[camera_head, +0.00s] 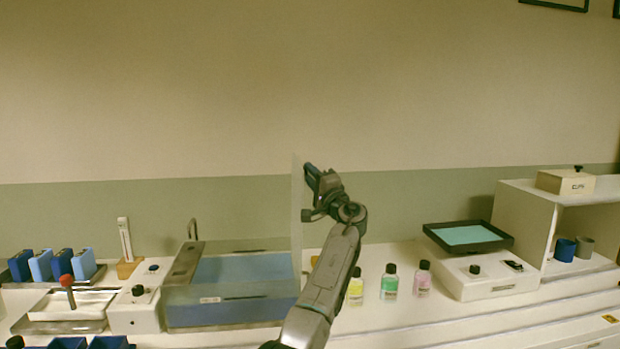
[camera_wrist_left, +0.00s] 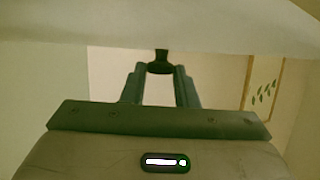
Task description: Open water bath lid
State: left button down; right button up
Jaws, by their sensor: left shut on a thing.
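The water bath (camera_head: 180,311) stands left of centre on the bench, with blue water (camera_head: 243,269) showing in its basin. Its pale, thin lid (camera_head: 297,222) stands nearly upright at the bath's right side, seen almost edge-on. My left gripper (camera_head: 309,188) is at the lid's upper right face, shut on its knob. In the left wrist view, the dark knob (camera_wrist_left: 160,66) sits between the fingertips (camera_wrist_left: 160,72) and the lid (camera_wrist_left: 160,25) crosses the top as a pale band. My right gripper is in neither view.
Yellow, green (camera_head: 389,282) and pink (camera_head: 423,279) bottles stand right of my arm. A device with a black tray (camera_head: 468,250) and a white shelf (camera_head: 520,215) are further right. Blue racks (camera_head: 62,265) and a device with a dark knob (camera_head: 138,305) stand left of the bath.

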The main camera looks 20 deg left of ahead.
pick_arm(q)
jog(key=shift+f, duration=0.1)
jog(key=c, duration=1.2)
grip_release()
jog(key=shift+d, duration=0.1)
jog(key=b+v, duration=0.2)
jog(key=v, duration=0.8)
jog(key=shift+s+d+f+b, duration=0.1)
jog(key=shift+s+d+b, duration=0.15)
jog(key=shift+b, duration=0.1)
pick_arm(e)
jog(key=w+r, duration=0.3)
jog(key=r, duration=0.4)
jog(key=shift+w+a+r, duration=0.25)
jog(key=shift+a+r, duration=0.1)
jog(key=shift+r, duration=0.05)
